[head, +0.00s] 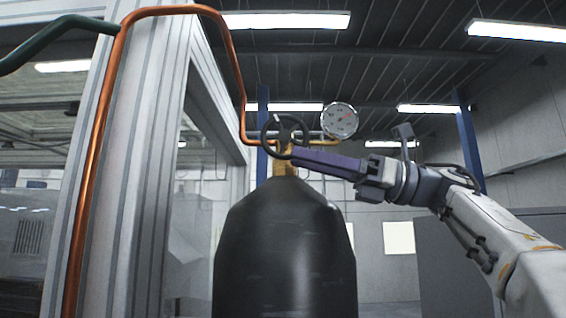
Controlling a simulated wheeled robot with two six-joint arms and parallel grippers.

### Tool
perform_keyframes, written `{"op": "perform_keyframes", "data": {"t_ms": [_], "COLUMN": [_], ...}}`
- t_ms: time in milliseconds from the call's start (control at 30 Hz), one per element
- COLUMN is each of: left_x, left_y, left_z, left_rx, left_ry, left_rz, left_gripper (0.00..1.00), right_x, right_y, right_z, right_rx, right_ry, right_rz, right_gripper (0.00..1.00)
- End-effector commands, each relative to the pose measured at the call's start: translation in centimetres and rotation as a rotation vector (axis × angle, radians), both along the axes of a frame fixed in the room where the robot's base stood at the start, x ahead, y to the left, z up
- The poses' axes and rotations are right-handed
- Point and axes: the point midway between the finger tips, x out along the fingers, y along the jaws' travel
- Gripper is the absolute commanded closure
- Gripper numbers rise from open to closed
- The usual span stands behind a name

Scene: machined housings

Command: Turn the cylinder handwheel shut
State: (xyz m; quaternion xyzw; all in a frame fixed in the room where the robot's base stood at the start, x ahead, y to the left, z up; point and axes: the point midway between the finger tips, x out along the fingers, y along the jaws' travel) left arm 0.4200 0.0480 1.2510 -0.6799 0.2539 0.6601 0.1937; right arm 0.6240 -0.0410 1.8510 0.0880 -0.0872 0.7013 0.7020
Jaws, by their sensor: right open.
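The dark handwheel (280,121) sits on top of the brass valve (284,167) at the neck of the black gas cylinder (285,245), in the middle of the head view. My right gripper (294,153) comes in from the right. Its purple fingers point left, with their tips at the lower right rim of the handwheel. The fingers overlap each other in this view, and I cannot tell whether they touch the rim. The right gripper is open. My left gripper is not in view.
A round pressure gauge (340,120) stands just right of the handwheel, above my right fingers. A copper pipe (236,75) runs from the valve up and over to the left. A grey framed column (130,170) stands at the left. A green pipe (50,38) is at the upper left.

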Motion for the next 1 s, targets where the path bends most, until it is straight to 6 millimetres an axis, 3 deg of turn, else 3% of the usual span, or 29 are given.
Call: {"op": "perform_keyframes", "data": {"t_ms": [100,300,767,867,967,1000], "left_x": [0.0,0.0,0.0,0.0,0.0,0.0], "left_y": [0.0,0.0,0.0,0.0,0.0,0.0], "left_z": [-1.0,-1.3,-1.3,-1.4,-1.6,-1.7], "left_rx": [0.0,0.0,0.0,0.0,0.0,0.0], "left_ry": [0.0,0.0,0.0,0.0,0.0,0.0], "left_rz": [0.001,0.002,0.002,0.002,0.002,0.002], "left_gripper": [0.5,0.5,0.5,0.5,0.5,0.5], "right_x": [0.1,0.0,0.3,2.1,6.0,8.2], "right_y": [-2.4,-4.6,-5.1,-5.4,-6.4,-7.1], "right_z": [-0.8,-1.2,-1.0,-0.1,0.7,0.6], "right_rx": [0.001,0.001,0.025,0.132,0.336,0.44], "right_ry": [-0.002,-0.002,0.022,0.122,0.331,0.446], "right_rz": [-0.006,0.0,-0.001,-0.01,-0.033,-0.046], "right_gripper": [0.57,0.57,0.57,0.57,0.57,0.57]}}
